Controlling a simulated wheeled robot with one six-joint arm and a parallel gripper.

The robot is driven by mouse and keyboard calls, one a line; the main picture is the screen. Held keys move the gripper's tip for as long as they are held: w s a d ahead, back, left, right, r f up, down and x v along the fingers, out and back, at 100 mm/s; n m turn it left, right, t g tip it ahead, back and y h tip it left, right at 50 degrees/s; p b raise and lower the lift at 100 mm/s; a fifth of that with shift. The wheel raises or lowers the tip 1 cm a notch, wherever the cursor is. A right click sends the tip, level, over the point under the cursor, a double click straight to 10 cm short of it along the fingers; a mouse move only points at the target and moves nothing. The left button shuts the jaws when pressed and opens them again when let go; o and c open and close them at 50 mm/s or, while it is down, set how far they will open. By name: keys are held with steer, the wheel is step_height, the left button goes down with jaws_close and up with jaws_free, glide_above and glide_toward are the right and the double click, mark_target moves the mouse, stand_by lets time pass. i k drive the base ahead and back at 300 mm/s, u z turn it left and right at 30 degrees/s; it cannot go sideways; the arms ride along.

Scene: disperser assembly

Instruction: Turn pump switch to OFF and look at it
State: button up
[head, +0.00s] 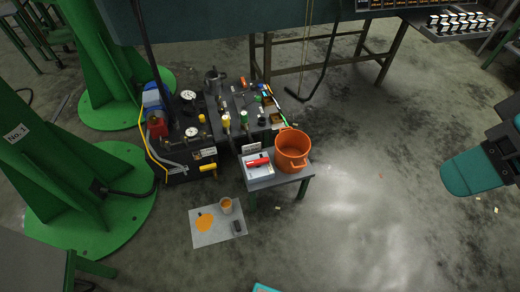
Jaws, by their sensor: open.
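The pump unit (178,160) stands on the floor left of centre, with a blue motor (153,99), a red part (157,127) and round white gauges (189,95). A yellow handle (208,167) sticks out at its front. A light box with a red lever (258,161) lies on a small green-legged stand to its right. I cannot tell which of these parts is the pump switch, and no ON or OFF marking is readable. A teal and dark link of my arm (478,172) shows at the right edge, far from the pump.
An orange pot (292,150) stands on the same small stand (285,180). A stained sheet (218,228) with a small cup (226,206) lies on the floor. Green columns (60,180) with wide bases block the left. The floor at centre right is mostly clear.

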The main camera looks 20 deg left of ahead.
mark_target(258, 164)
steer(key=u, duration=0.55)
steer(key=i, duration=1.1)
steer(key=u, duration=0.65)
